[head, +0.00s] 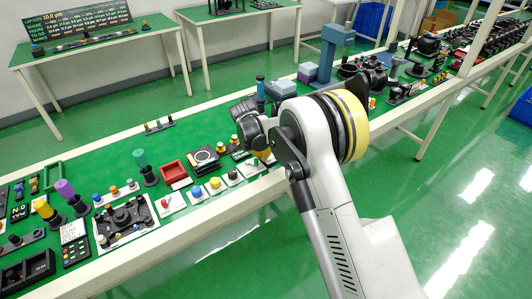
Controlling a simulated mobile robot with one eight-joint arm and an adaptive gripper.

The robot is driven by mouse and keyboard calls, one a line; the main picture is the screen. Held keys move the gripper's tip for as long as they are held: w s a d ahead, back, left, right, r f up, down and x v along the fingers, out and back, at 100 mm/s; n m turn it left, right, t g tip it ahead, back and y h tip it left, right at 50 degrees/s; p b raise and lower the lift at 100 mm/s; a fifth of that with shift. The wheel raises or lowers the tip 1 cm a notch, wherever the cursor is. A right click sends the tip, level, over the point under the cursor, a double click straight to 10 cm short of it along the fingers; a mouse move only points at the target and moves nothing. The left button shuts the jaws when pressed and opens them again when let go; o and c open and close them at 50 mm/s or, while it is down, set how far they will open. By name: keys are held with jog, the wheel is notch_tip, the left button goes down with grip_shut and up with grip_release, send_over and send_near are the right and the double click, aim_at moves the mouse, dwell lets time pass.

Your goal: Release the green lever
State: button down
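A lever with a green, cone-like handle (141,158) stands on a round black base on the green-topped bench, left of the middle of the head view. Its handle leans to the upper left. Nothing touches it. My arm reaches in from the lower right, and its dark end with my gripper (250,125) is over the bench, well to the right of the green lever. The fingers cannot be made out against the arm, so I cannot tell whether they are open or shut.
Similar levers with purple (66,190) and yellow (45,209) handles stand to the left. A red tray (173,172) and several coloured buttons on white plates lie right of the green lever. A blue stand (333,50) rises beyond my arm. Bare bench surface lies behind the green lever.

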jog(key=shift+s+m+h, duration=0.3)
jog(key=shift+s+m, duration=0.15)
jog(key=shift+m, duration=0.65)
jog(key=shift+s+a+m+g, duration=0.2)
jog(key=shift+s+m+g, duration=0.35)
jog(key=shift+m, duration=0.55)
jog(key=m, duration=0.1)
jog(key=s+m+g+h, duration=0.1)
jog(key=m, duration=0.1)
jog(key=shift+s+a+m, duration=0.25)
jog(key=shift+a+m, duration=0.05)
jog(key=shift+a, duration=0.1)
jog(key=shift+s+a, duration=0.35)
jog(key=shift+s, duration=0.05)
jog(key=shift+w, duration=0.15)
jog(key=shift+w, duration=0.65)
